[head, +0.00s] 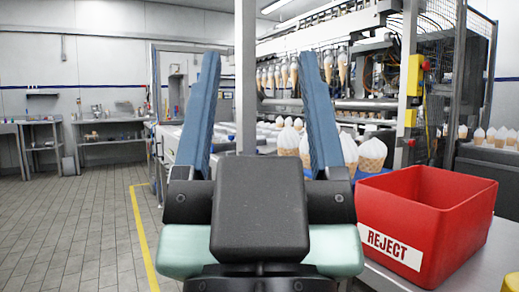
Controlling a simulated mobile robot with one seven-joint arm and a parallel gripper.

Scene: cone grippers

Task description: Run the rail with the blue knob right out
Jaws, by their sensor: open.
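My gripper (260,60) is in the middle of the head view, pointing away from me. Its two blue fingers stand wide apart and nothing is held between them.
A red REJECT bin (404,243) stands on the metal table at the right. White-topped cones (372,150) stand on a blue tray (365,175) near my gripper. A yellow control box (414,76) is on a post. Open tiled floor (75,220) lies at the left.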

